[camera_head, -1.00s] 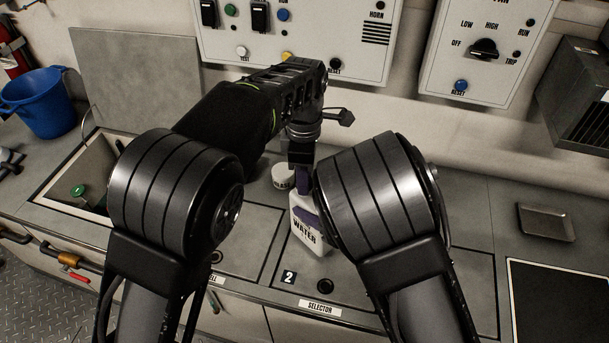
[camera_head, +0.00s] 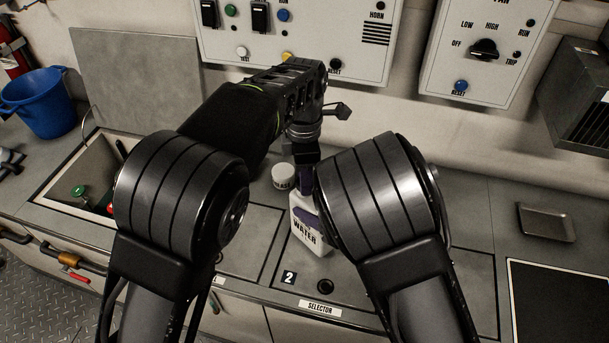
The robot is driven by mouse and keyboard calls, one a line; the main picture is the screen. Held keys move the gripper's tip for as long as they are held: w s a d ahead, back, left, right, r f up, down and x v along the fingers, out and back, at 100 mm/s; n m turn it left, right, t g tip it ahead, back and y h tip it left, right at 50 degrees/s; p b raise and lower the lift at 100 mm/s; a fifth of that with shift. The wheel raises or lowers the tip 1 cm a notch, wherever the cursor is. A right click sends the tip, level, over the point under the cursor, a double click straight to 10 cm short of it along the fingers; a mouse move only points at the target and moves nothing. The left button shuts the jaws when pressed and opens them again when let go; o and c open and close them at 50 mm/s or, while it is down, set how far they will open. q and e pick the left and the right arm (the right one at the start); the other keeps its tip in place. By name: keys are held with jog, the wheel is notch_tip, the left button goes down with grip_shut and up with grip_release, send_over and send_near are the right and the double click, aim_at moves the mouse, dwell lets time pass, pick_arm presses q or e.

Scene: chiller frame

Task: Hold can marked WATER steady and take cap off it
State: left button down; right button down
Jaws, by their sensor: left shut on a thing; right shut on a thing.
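The white can marked WATER (camera_head: 307,237) stands upright on the worktop at the centre, its right side partly hidden by my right arm. A purple finger of my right gripper (camera_head: 306,216) lies against the can's side; the rest of that gripper is hidden behind my arm. It is shut on the can. My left gripper (camera_head: 306,180) points straight down over the can's top, its purple finger partly showing. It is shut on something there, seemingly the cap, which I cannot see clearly.
A small round white container (camera_head: 284,176) with dark lettering stands just behind the can, close to my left gripper. A sink (camera_head: 90,195) lies to the left, a blue bucket (camera_head: 38,103) beyond it. A shallow metal tray (camera_head: 546,221) sits at the right. Control boxes hang on the back wall.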

pick_arm(q)
jog(key=shift+w+r, duration=0.1)
jog(key=shift+r, duration=0.05)
jog(key=shift+r, duration=1)
jog(key=shift+r, duration=2)
